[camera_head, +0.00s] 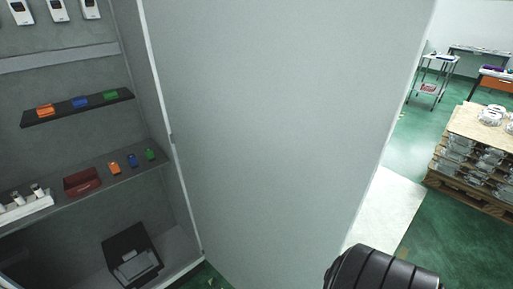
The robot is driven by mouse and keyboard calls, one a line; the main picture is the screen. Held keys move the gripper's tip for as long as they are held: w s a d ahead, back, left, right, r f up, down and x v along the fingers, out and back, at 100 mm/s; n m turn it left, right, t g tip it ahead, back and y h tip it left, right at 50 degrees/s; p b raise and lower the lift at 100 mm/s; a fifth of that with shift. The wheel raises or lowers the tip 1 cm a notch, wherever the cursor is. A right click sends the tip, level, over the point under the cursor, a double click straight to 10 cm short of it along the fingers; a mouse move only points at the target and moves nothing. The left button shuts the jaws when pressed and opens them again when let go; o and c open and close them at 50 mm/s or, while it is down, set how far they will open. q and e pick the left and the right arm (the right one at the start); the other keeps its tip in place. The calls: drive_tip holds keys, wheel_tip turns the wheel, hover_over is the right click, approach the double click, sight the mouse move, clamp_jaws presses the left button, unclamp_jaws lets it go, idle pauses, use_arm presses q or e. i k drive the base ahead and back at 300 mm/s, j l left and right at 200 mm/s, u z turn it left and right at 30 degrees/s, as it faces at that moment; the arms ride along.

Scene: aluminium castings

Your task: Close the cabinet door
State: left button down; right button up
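The grey cabinet door (285,120) stands open and fills the middle of the head view. Its hinge side runs along the cabinet's right edge, where a hinge shows, and its free edge is toward the right. The open cabinet (60,150) is on the left, with its shelves and contents exposed. A black ribbed part of one of my arms shows at the bottom right, in front of the door's lower free edge. Neither gripper's fingers are in view. Whether the arm touches the door cannot be told.
Cabinet shelves hold small orange, blue and green items, a dark red bin (82,181) and a black box (132,255). At right, a pallet stack of castings (480,150), a cart (432,80) and tables stand on green floor.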

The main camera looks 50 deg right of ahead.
sight(283, 115)
drive_tip(key=k+l, duration=0.2)
drive_tip(key=l, duration=0.2)
drive_tip(key=k+l+u, duration=0.1)
drive_tip(key=l, duration=0.3)
drive_tip(key=k+l+u, duration=0.1)
drive_tip(key=k+l, duration=0.15)
drive_tip(key=l, duration=0.15)
drive_tip(key=k+l, duration=0.2)
drive_tip(key=l, duration=0.2)
drive_tip(key=l+u, duration=0.1)
drive_tip(key=l, duration=0.5)
drive_tip(key=k+j, duration=0.1)
drive_tip(key=j, duration=0.2)
drive_tip(key=k+j, duration=0.1)
drive_tip(key=j, duration=0.15)
